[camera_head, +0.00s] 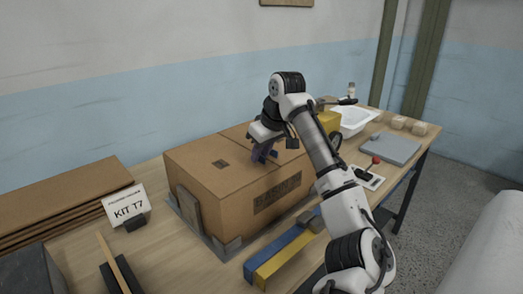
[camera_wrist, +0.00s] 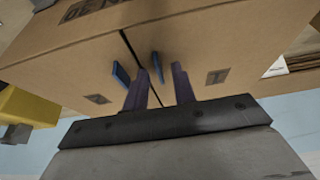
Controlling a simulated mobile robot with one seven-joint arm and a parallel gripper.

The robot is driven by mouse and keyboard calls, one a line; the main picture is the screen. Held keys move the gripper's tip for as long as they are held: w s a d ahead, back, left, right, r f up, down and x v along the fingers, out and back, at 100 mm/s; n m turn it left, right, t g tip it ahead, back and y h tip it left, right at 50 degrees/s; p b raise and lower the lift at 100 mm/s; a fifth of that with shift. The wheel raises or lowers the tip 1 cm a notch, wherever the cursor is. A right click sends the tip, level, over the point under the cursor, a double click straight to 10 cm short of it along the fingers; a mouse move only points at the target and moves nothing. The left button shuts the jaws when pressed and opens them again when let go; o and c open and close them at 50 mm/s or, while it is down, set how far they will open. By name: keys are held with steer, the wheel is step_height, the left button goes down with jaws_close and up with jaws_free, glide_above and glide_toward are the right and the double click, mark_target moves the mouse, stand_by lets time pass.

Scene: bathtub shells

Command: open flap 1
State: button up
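A large brown cardboard box (camera_head: 215,175) stands on the workbench, its top flaps lying flat and closed. In the wrist view a dark seam parts the left flap (camera_wrist: 75,60) from the right flap (camera_wrist: 230,40). A blue tab (camera_wrist: 121,75) stands on the left flap by the seam; another blue tab (camera_wrist: 155,64) stands just right of the seam. No number shows, so I cannot tell which is flap 1. My gripper (camera_head: 266,154) is over the box top, its two dark fingers (camera_wrist: 160,70) apart. The right-hand tab appears between the fingertips; contact is unclear.
Corner brackets (camera_head: 188,210) hold the box. Blue and yellow bars (camera_head: 270,255) lie in front of it. A KIT T7 sign (camera_head: 127,205) and flat cardboard (camera_head: 70,195) are at left. A yellow tool (camera_head: 328,121), white tray (camera_head: 355,121) and grey plate (camera_head: 391,149) lie to the right.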

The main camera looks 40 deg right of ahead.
steer(key=shift+f, duration=0.1)
jaws_close()
stand_by(1.4)
